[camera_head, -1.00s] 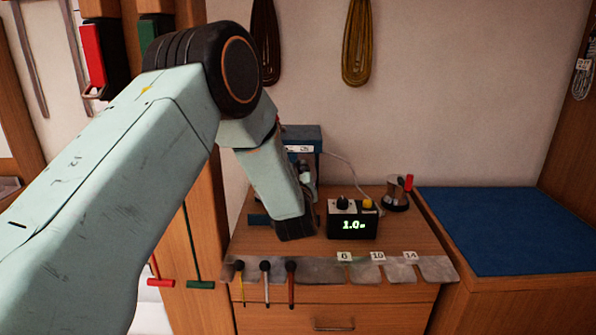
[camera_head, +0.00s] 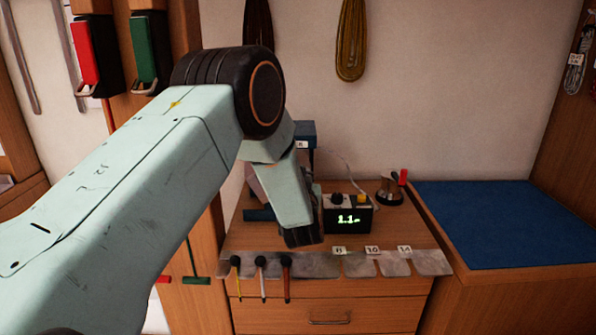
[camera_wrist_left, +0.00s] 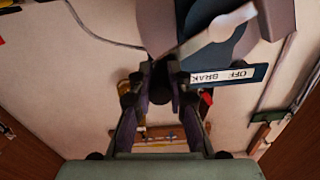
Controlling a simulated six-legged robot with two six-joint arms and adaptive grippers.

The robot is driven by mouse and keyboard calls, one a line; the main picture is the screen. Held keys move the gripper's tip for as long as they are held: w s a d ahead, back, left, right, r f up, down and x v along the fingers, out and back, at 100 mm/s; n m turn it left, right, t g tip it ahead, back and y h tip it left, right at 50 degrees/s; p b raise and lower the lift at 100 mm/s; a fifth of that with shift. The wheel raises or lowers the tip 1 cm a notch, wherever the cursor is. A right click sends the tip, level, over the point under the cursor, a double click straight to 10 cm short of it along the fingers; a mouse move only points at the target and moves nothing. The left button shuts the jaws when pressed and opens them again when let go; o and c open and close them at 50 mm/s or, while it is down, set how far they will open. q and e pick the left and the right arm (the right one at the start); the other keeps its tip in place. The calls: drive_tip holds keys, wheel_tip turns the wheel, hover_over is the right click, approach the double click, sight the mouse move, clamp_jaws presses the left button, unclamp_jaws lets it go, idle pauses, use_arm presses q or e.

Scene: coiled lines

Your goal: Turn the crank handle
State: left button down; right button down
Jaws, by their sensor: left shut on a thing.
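The blue crank machine (camera_head: 303,132) stands on the wooden bench, mostly hidden behind my left arm in the head view. In the left wrist view its dark blue body shows with a white label (camera_wrist_left: 222,75) reading "OFF BRAK". My left gripper (camera_wrist_left: 161,88) is shut on a dark knob, which appears to be the crank handle (camera_wrist_left: 162,97), just below a large grey-purple part of the machine. The fingers hide most of the handle. In the head view my left arm hides its fingertips. My right gripper is not in view.
A small black box (camera_head: 347,214) with a lit green display reading about 1.1 stands right of my arm. A metal piece with a red handle (camera_head: 391,186) is behind it. Tools (camera_head: 261,272) hang at the bench's front edge. A blue mat (camera_head: 505,225) lies clear at right.

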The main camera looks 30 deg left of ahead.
use_arm(q)
drive_tip(key=shift+w+d+f+m, duration=0.1)
drive_tip(key=shift+d+f+m, duration=0.15)
drive_tip(key=shift+f+m, duration=0.5)
drive_tip(key=shift+r, duration=0.15)
drive_tip(key=c, duration=1.3)
unclamp_jaws()
drive_tip(key=v, duration=1.2)
